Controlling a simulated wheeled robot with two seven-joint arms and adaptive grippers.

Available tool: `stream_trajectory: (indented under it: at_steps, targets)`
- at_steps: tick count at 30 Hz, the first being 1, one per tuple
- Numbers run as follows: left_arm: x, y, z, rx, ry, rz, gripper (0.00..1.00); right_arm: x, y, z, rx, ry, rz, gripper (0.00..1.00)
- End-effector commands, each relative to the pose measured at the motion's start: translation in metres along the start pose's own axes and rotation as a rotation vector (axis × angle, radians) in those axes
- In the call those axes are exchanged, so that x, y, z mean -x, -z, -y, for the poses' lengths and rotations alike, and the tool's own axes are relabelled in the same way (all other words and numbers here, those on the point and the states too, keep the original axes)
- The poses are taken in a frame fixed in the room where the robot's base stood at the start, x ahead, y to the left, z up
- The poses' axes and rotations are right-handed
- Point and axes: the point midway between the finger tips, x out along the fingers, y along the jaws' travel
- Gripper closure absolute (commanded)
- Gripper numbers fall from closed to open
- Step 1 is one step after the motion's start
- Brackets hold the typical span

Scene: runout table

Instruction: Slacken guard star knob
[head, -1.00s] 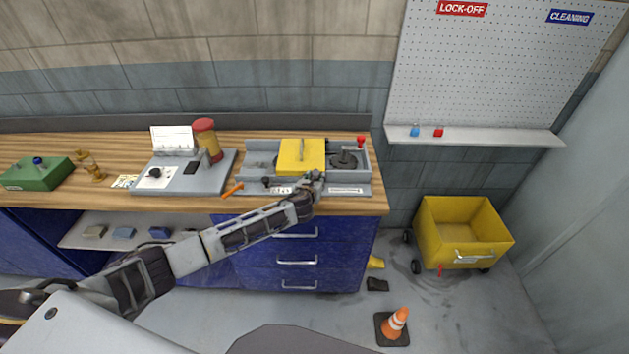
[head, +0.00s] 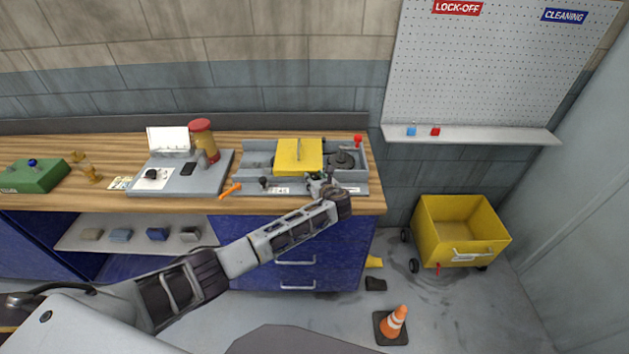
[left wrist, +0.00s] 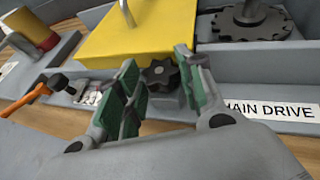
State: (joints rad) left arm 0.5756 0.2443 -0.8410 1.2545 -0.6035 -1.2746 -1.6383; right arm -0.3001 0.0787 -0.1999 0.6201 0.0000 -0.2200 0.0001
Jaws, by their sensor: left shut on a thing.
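The guard star knob (left wrist: 160,75) is a dark, lobed knob on the front of the machine, below the yellow guard (left wrist: 150,30). My left gripper (left wrist: 157,85) has its green-padded fingers on either side of the knob and is shut on it. In the head view my left gripper (head: 319,183) is at the machine's front, and the knob is mostly hidden by it. The yellow guard also shows in the head view (head: 298,155), lying flat over the machine. My right gripper is in neither view.
A black toothed wheel (left wrist: 252,22) sits right of the guard. A "MAIN DRIVE" label (left wrist: 268,111) is on the front face. An orange-handled tool (head: 230,191) lies left of the machine. A red knob (head: 358,141) stands at its back right corner. A grey control panel (head: 205,178) is further left.

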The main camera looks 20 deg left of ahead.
Motion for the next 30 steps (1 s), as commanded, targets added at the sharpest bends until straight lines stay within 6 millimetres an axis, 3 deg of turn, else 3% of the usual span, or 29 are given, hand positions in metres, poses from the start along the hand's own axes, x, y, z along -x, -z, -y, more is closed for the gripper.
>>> stream_trajectory:
  at_steps: [24, 25, 30]
  targets:
    - [-0.0002, 0.0006, 0.0025, 0.04, -0.096, -0.001, 0.86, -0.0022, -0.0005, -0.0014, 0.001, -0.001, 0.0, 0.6]
    - [-0.0002, 0.0006, 0.0026, 0.04, -0.096, -0.001, 0.6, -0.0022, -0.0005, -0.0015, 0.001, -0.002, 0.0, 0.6]
    - [-0.0002, 0.0004, 0.0025, 0.04, -0.095, -0.001, 0.41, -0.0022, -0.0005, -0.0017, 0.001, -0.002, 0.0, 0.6]
